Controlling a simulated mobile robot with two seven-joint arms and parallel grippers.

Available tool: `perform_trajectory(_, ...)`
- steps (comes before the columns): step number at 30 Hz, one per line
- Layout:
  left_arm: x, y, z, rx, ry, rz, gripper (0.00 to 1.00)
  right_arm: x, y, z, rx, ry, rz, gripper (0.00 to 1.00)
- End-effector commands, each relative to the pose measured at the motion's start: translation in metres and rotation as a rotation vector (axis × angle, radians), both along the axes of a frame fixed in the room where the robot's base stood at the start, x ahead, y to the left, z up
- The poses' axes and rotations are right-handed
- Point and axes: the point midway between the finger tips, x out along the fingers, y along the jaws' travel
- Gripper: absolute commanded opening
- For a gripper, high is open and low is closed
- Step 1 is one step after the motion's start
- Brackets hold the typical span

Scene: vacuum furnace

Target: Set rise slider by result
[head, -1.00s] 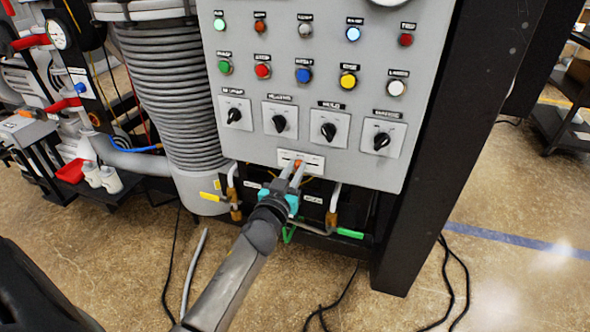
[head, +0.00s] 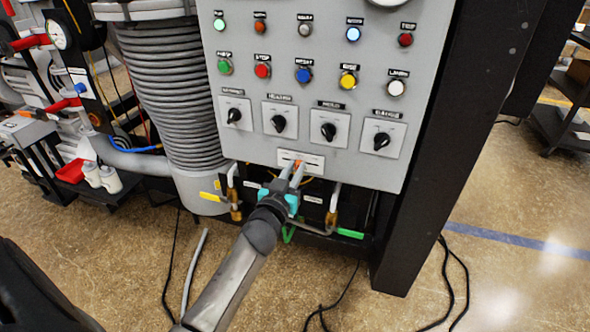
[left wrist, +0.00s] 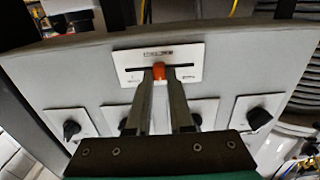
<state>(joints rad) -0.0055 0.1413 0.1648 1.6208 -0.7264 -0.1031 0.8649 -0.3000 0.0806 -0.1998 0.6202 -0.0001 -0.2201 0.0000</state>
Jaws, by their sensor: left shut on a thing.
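The rise slider is a white plate (head: 317,162) with a dark horizontal slot, low on the grey control panel. Its small orange knob (left wrist: 159,71) sits near the middle of the slot in the left wrist view. My left gripper (head: 297,170) reaches up to the slider from below. In the left wrist view its two fingers (left wrist: 160,78) are closed on the orange knob, one on each side. The fingers partly cover the knob in the head view. The plate's lettering is too small to read. My right gripper is not in view.
Several black rotary knobs (head: 329,131) sit in a row just above the slider, with coloured buttons and lamps higher up. Below the panel are pipes with a yellow handle (head: 211,197) and a green handle (head: 350,233). Cables lie on the floor.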

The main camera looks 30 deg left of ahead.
Motion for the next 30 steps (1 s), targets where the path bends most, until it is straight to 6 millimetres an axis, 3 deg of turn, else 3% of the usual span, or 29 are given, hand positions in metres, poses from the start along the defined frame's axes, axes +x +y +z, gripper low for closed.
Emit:
perform_trajectory(7,-0.009,0.037,0.000,0.003,0.005,0.003,0.00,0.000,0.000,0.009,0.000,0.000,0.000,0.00)
perform_trajectory(17,-0.011,0.045,0.000,0.001,0.002,0.006,0.00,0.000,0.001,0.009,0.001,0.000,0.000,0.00)
perform_trajectory(18,-0.011,0.045,0.000,0.001,0.002,0.007,0.22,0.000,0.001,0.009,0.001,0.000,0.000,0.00)
perform_trajectory(26,-0.011,0.044,0.000,0.002,0.001,0.005,0.50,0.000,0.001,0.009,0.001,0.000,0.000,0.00)
perform_trajectory(30,-0.010,0.043,0.000,0.001,0.001,0.003,0.50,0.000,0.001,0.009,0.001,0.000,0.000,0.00)
